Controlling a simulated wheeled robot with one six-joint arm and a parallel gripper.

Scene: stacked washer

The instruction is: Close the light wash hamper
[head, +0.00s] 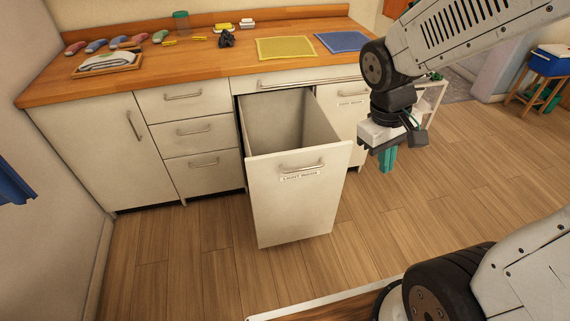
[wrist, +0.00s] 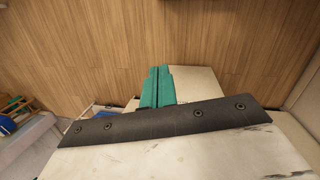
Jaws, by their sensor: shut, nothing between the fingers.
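The light wash hamper (head: 297,199) is a white pull-out bin under the wooden counter, in the middle of the head view. It stands pulled well out and its inside looks empty. Its front has a metal bar handle (head: 302,168) and a label reading "LIGHT WASH". My gripper (head: 387,160), with teal fingers, hangs to the right of the hamper front, apart from it. The fingers are shut and empty, and they also show in the wrist view (wrist: 157,88) over the wood floor.
White drawers (head: 188,127) and a cupboard door (head: 105,150) lie left of the hamper. Another labelled front (head: 345,108) is closed to its right. A small white shelf (head: 430,105) stands behind my gripper. The floor (head: 430,200) before the hamper is clear.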

